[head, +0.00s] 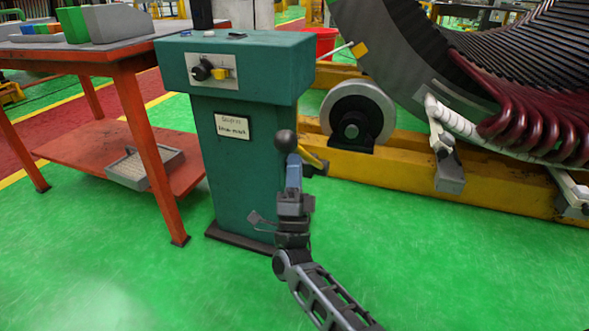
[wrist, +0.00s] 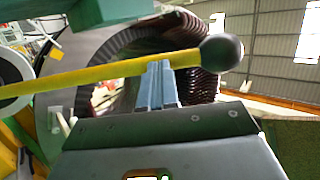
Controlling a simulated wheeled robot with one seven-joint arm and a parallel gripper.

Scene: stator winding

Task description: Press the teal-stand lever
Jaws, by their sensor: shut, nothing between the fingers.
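The teal stand (head: 240,120) stands left of centre in the head view. Its lever (head: 313,161) is a yellow rod with a dark ball knob (head: 286,141), sticking out from the stand's right side. In the wrist view the yellow rod (wrist: 90,74) runs nearly level across the picture to the ball knob (wrist: 221,52) at right. My gripper (head: 293,162) is shut and empty, pointing up just below the knob. In the wrist view its blue fingertips (wrist: 159,68) overlap the rod left of the knob. I cannot tell whether they touch it.
The stand's top box (head: 270,60) overhangs its column and carries a knob panel (head: 210,70). A red-orange table (head: 100,52) is at left. A yellow frame (head: 400,173) with a roller (head: 357,115) and the large stator (head: 385,45) lie behind and right. The green floor in front is clear.

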